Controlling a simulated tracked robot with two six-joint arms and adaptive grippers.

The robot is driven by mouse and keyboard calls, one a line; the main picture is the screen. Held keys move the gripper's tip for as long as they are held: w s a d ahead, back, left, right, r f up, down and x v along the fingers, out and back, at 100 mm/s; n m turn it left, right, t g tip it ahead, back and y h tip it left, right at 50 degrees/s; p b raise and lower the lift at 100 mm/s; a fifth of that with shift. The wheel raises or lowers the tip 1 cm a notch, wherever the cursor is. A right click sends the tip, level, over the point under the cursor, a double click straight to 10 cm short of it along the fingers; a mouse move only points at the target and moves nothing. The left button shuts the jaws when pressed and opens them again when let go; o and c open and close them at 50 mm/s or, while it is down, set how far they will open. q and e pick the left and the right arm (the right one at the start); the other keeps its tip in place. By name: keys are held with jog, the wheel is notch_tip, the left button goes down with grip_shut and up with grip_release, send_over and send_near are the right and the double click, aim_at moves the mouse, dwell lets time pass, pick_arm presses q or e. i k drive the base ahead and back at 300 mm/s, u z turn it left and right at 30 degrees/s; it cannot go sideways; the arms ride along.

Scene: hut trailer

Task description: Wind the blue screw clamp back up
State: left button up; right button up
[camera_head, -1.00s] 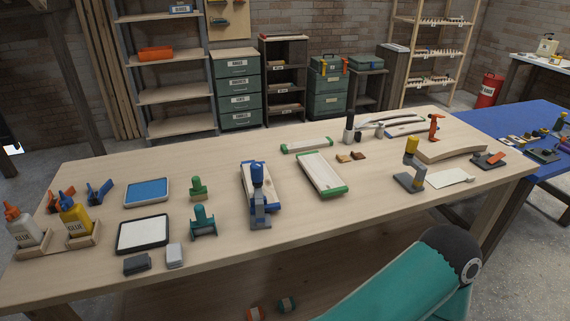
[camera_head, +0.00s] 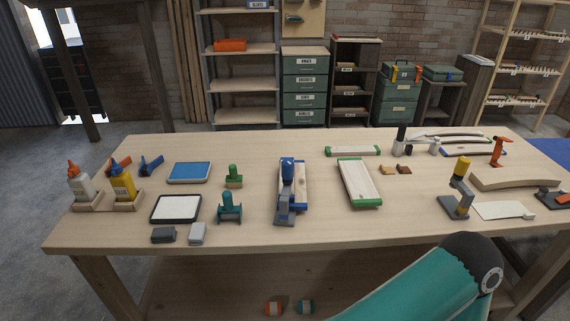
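The blue screw clamp (camera_head: 287,172) stands upright near the middle of the workbench, with a blue top and a grey lower body. It stands at a pale wooden board with blue ends (camera_head: 300,184), overlapping it in the picture. I cannot tell how far its screw is wound down or whether it presses on the board. Neither of my grippers is in view. Only a teal link of my own arm shows at the lower right, in front of the bench edge.
On the workbench (camera_head: 260,228), a green clamp (camera_head: 230,208) stands left of the blue one and a yellow-topped clamp (camera_head: 459,185) stands right. The front middle is mostly clear.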

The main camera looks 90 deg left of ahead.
aim_at(287, 165)
jog(key=z, duration=1.6)
jog(key=i, duration=0.1)
jog(key=u, duration=2.9)
jog(key=i, duration=0.25)
jog(key=z, duration=3.35)
jog(key=k, duration=0.55)
jog(key=u, duration=5.5)
